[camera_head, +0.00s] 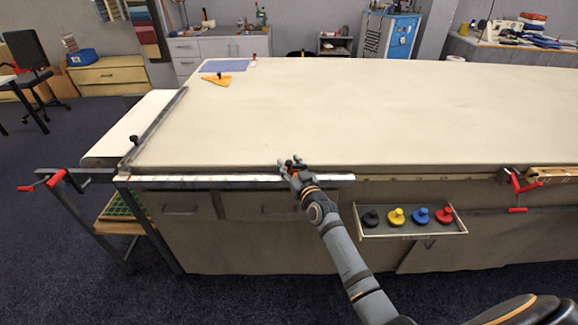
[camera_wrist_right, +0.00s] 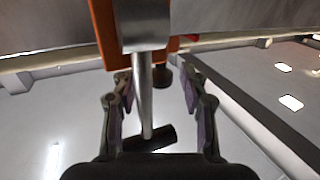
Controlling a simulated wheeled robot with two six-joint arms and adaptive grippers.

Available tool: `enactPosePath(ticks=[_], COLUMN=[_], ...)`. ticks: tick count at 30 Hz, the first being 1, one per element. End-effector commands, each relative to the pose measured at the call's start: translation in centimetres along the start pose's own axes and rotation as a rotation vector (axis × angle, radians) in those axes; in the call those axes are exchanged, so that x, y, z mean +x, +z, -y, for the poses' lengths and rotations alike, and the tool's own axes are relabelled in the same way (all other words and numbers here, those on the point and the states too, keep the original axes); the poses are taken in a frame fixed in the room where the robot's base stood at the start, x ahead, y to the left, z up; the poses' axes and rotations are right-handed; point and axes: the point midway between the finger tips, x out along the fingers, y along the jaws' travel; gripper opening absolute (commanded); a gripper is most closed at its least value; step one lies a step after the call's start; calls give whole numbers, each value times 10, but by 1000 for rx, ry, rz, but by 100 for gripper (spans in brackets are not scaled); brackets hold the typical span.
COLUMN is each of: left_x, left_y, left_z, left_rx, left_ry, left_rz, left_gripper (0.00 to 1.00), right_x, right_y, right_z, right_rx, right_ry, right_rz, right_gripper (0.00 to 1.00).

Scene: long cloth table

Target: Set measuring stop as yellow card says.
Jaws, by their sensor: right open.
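My right gripper (camera_head: 290,165) is at the table's near edge, over the white measuring rail (camera_head: 235,179). In the right wrist view my gripper (camera_wrist_right: 154,105) is open, its two fingers on either side of a metal rod (camera_wrist_right: 143,90) with a black cross handle (camera_wrist_right: 150,138). The rod comes out of a grey block (camera_wrist_right: 143,35) beside an orange part (camera_wrist_right: 104,35); this looks like the measuring stop. The fingers look apart from the rod. In the head view the stop is mostly hidden by my gripper. I cannot make out a yellow card with readable writing. My left gripper is out of view.
An orange triangle (camera_head: 216,80) and a blue sheet (camera_head: 228,66) lie at the table's far left. A tray (camera_head: 412,234) with black, yellow, blue and red knobbed pieces hangs at the front. Red cranks (camera_head: 57,179) (camera_head: 518,190) stick out at both sides. The cream tabletop (camera_head: 360,110) is mostly clear.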

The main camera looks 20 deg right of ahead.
Motion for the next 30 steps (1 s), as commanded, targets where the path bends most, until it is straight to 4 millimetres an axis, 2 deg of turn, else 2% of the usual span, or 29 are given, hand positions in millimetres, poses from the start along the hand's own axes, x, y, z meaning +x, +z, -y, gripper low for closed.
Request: enactPosePath(ticks=[3,11,21,30], left_x=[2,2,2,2], left_y=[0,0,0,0], left_z=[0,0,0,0], left_rx=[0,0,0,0], left_ry=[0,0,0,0], left_rz=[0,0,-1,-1], left_gripper=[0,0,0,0], right_x=[8,9,9,9], right_y=[0,0,0,0], right_z=[0,0,0,0], right_rx=[1,1,1,0], right_ry=[0,0,0,0], right_rz=[0,1,1,1], right_gripper=[44,44,0,0])
